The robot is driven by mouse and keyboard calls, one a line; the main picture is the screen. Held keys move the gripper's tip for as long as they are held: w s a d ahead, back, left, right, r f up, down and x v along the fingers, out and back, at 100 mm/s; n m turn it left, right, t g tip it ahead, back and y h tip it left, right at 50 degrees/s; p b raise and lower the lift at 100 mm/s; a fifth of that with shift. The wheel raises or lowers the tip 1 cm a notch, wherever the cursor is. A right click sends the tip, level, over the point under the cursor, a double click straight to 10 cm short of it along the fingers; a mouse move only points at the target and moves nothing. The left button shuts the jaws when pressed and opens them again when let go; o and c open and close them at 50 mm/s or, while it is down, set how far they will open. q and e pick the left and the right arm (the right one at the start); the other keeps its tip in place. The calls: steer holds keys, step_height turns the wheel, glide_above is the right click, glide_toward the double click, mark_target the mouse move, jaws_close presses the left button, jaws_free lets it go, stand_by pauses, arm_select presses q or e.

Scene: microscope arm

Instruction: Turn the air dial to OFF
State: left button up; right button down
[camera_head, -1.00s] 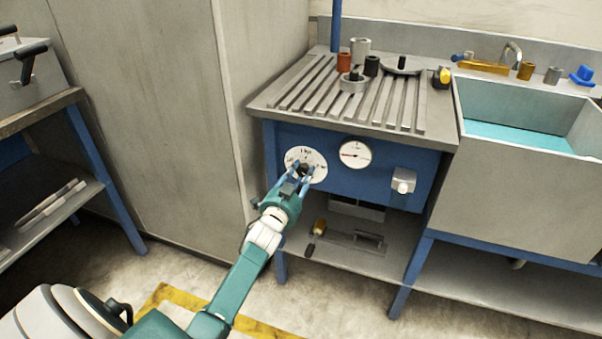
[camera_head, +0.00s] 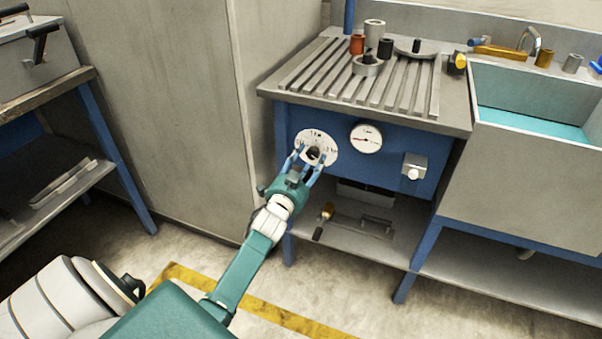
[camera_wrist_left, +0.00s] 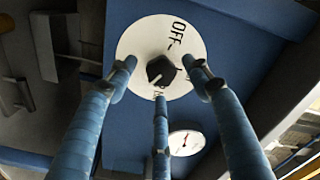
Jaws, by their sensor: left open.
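The air dial is a round white plate (camera_head: 329,142) on the blue front panel, with a black knob (camera_head: 315,153) at its middle. In the left wrist view the black knob (camera_wrist_left: 160,71) is near the centre, and the word OFF is printed on the dial plate (camera_wrist_left: 176,34) above and right of it. I cannot tell which mark the knob points to. My left gripper (camera_head: 308,160) is open in front of the dial. In the wrist view its three fingers (camera_wrist_left: 160,75) stand spread around the knob, with gaps between. My right gripper is out of view.
A white gauge (camera_head: 366,138) sits right of the dial, then a grey box (camera_head: 414,166). The slatted bench top (camera_head: 445,112) is above, holding several small parts. A lower shelf (camera_head: 350,235) carries tools. A tall grey cabinet (camera_head: 190,120) stands left, a sink (camera_head: 530,160) right.

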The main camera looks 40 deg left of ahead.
arm_select(q)
steer(key=v, duration=1)
steer(key=s+d+f+n+g+h+p, duration=0.15)
steer(key=s+d+f+g+p, duration=0.3)
steer(key=s+f+p, duration=0.45)
steer(key=s+d+f+n+g+h+p, duration=0.1)
steer(key=s+d+f+g+h+p, duration=0.1)
steer(key=s+d+f+g+p, duration=0.65)
steer(key=s+f+p, duration=0.2)
steer(key=s, duration=0.8)
steer(key=s+d+f+n+g+p, duration=0.1)
steer(key=s+f+p, duration=0.3)
steer(key=s, duration=0.7)
steer(key=s+d+f+g+p, duration=0.2)
steer(key=s+f+p, duration=0.1)
steer(key=s, duration=0.8)
steer(key=shift+d+f+h+p, duration=0.2)
steer(key=shift+f+h+p, duration=0.2)
steer(key=shift+f, duration=0.5)
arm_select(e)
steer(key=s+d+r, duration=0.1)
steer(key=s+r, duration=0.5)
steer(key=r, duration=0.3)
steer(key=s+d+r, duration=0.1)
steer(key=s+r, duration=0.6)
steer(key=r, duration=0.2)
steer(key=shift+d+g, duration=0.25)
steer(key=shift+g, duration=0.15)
